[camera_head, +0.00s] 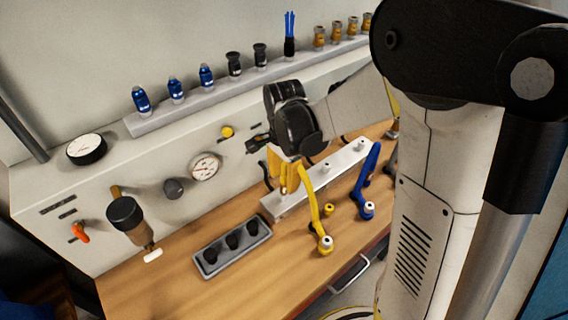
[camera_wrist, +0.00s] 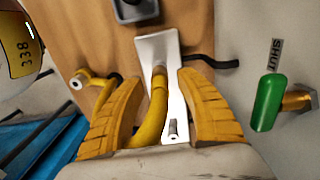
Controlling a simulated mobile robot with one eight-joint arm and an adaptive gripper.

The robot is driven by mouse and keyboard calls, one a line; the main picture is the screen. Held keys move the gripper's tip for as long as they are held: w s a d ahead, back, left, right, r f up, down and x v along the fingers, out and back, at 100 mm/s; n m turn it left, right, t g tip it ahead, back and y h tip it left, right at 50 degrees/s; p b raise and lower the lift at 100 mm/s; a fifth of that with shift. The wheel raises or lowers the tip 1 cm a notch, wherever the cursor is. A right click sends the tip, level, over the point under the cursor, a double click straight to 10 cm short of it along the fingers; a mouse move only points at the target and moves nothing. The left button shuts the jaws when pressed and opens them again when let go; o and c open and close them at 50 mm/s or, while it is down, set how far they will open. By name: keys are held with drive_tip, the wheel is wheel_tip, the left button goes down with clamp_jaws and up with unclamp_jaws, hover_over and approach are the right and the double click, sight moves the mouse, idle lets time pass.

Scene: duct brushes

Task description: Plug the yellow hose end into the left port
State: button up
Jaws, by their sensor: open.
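A pale manifold block (camera_head: 312,187) lies along the bench, with ports on top; it also shows in the wrist view (camera_wrist: 150,45). My gripper (camera_head: 285,185) is above its left end and hides the port there. In the wrist view my gripper (camera_wrist: 160,105) is open, its yellow fingers on either side of a yellow hose (camera_wrist: 152,118). That hose reaches the block's top; I cannot tell whether it is seated in a port. In the head view a yellow hose (camera_head: 312,200) runs from the gripper down to a white-tipped fitting (camera_head: 325,243) at the front.
A blue hose (camera_head: 369,172) lies to the right. A green handle (camera_wrist: 268,103) marked SHUT stands right of the fingers in the wrist view. The bench's left front is clear.

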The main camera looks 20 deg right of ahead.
wheel_tip(320, 180, up, 9)
drive_tip(key=shift+f, duration=0.2)
idle(0.5)
drive_tip(key=s+r+n+t+b, duration=0.2)
drive_tip(key=s+n+t, duration=0.5)
drive_tip(key=s+n, duration=0.5)
drive_tip(key=shift+s+r+n, duration=0.35)
drive_tip(key=shift+r+n, duration=0.25)
drive_tip(key=shift+n, duration=0.6)
